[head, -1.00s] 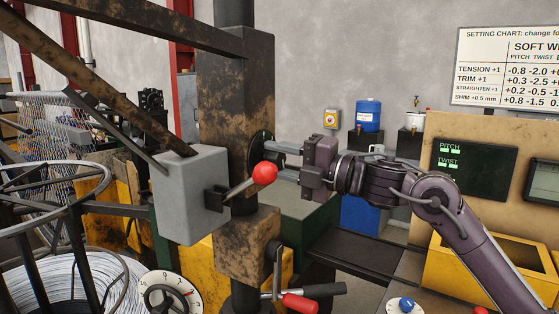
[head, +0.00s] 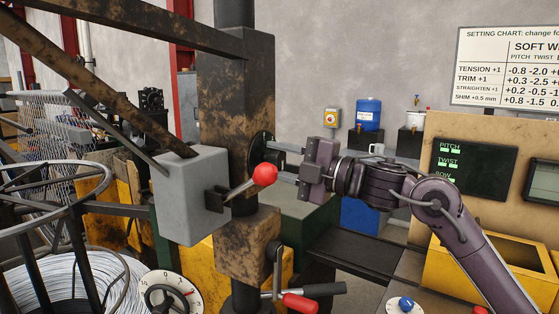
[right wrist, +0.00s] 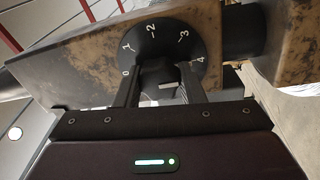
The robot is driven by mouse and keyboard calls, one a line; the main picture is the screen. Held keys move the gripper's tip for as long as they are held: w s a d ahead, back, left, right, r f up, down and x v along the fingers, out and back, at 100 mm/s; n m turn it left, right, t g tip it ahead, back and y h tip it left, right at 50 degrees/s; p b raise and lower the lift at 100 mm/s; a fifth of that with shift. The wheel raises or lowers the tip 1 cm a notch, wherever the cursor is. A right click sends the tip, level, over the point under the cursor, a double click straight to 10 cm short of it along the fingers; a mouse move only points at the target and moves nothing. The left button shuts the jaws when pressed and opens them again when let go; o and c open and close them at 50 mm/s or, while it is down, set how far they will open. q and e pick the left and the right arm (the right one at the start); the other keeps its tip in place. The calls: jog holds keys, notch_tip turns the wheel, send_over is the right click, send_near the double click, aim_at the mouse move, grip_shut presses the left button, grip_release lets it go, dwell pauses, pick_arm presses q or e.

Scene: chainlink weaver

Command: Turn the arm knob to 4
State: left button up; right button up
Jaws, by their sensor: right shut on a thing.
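The arm knob (right wrist: 158,72) is a black grip on a round black dial (right wrist: 165,38) marked 0 to 4 in white. In the right wrist view, 0 is at the left, 2 near the top and 4 at the right. A pale mark shows on the grip's near part; I cannot tell which number it points to. My right gripper (right wrist: 160,90) is shut on the knob, one finger on each side. In the head view, the dial (head: 262,147) sits on the rusty column, and my right gripper (head: 278,162) reaches it from the right. My left gripper is out of view.
A red-ball lever (head: 265,174) juts out just below the dial. A grey box (head: 190,195) stands left of it, and a red-handled crank (head: 300,303) is below. The display panel (head: 473,170) and yellow bin are at the right.

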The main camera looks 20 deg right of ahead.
jog(key=o, duration=1)
jog(key=shift+w, duration=0.1)
jog(key=shift+s+d+f, duration=0.15)
jog(key=shift+s+d, duration=0.05)
jog(key=b+v, duration=0.4)
jog(key=v, duration=0.3)
jog(key=shift+s+d, duration=0.15)
